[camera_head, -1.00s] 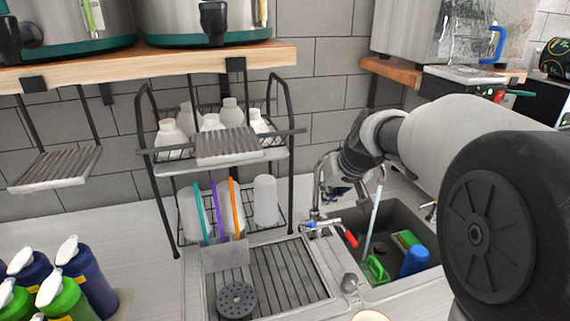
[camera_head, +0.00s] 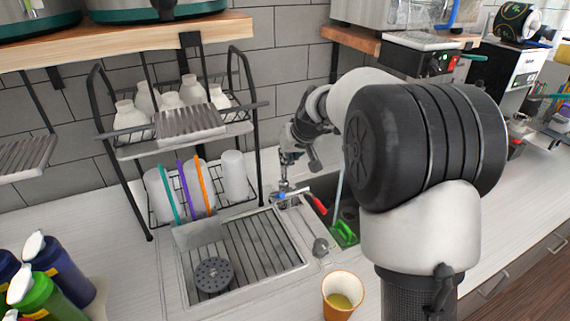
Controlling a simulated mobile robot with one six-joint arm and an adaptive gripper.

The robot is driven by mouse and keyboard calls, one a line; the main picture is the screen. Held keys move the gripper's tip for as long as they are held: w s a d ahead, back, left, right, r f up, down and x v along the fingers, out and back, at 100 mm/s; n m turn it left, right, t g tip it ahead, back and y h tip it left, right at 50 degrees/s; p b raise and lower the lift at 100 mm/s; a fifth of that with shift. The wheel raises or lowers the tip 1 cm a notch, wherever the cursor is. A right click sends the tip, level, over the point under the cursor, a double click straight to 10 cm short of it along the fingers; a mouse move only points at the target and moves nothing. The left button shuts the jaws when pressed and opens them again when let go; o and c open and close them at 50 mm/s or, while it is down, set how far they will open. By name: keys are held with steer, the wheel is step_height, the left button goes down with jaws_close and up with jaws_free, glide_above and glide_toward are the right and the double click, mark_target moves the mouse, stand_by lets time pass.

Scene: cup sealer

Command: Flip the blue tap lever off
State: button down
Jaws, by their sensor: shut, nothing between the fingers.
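The tap (camera_head: 284,184) stands at the back edge of the sink. Its blue lever (camera_head: 281,197) points left and its red lever (camera_head: 319,205) points to the right and front. A thin pale stream (camera_head: 338,188), which looks like running water, drops into the sink.
My arm covers much of the sink (camera_head: 345,213), where a green item (camera_head: 346,232) shows. A wire rack (camera_head: 258,165) with bottles and cups stands left of the tap. A drain tray (camera_head: 262,245) lies in front, with an orange cup (camera_head: 342,294) to its right.

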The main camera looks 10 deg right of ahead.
mark_target(278, 198)
steer(key=f, duration=0.3)
steer(key=w+a+f+b, duration=0.1)
steer(key=f, duration=0.2)
steer(key=w+f+b, duration=0.1)
steer(key=f, duration=0.1)
steer(key=shift+a+f, duration=0.25)
steer(key=shift+f, duration=0.15)
steer(key=shift+s+f, duration=0.2)
steer(key=shift+f, duration=0.1)
steer(key=shift+s, duration=0.1)
